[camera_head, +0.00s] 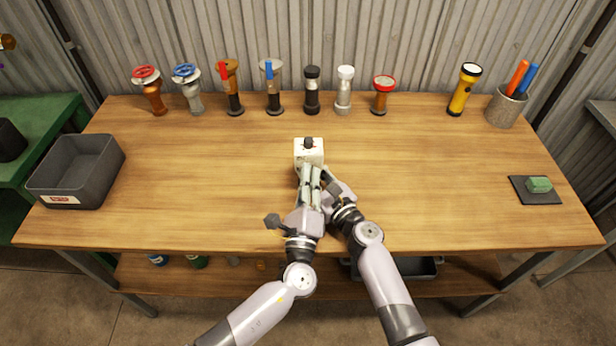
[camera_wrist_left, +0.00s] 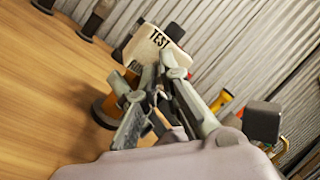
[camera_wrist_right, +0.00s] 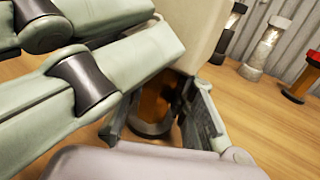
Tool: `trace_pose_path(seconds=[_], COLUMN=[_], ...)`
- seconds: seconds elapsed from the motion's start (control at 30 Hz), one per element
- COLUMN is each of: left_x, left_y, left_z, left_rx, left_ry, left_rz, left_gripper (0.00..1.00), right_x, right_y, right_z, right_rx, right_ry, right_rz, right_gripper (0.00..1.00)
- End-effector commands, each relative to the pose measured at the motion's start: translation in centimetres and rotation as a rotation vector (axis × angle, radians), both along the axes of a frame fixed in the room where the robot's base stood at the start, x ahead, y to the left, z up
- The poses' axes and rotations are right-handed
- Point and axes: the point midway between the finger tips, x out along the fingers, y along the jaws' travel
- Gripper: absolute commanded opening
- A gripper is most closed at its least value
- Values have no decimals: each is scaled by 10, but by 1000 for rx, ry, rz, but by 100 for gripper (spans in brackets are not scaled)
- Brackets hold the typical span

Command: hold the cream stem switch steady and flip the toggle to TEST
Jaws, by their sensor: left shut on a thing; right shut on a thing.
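The cream stem switch (camera_head: 309,152) stands near the middle of the table; its cream box has a dark knob on top. The left wrist view shows the box (camera_wrist_left: 158,45) with a TEST label, above an orange stem. The right wrist view shows the stem (camera_wrist_right: 152,105) on its dark base. My right gripper (camera_head: 328,178) is shut on the stem below the box. My left gripper (camera_head: 308,167) is shut at the near side of the box; its fingers cover the contact, so I cannot tell exactly which part it grips. The toggle's position is not readable.
Several valves and stems line the back edge, including one with a red wheel (camera_head: 146,75). A yellow flashlight (camera_head: 464,92) and a pen cup (camera_head: 503,108) stand back right. A grey bin (camera_head: 78,170) is left; a green block (camera_head: 539,184) lies right. The table beside the switch is clear.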

Motion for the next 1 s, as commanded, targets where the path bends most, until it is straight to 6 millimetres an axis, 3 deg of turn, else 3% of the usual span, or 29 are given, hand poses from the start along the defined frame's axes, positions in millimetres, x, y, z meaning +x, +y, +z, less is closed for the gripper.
trace_pose_path(seconds=[0.7, 1.0], left_x=[0, -1], left_y=[3, 1], left_z=[14, 16], left_rx=[-16, -8], left_ry=[320, 382], left_rz=[14, 2], left_gripper=[0, 0], right_x=[0, 0], right_y=[0, -1], right_z=[0, 0], right_rx=[0, 0], right_ry=[0, 0], right_rz=[0, -1], right_gripper=[0, 0])
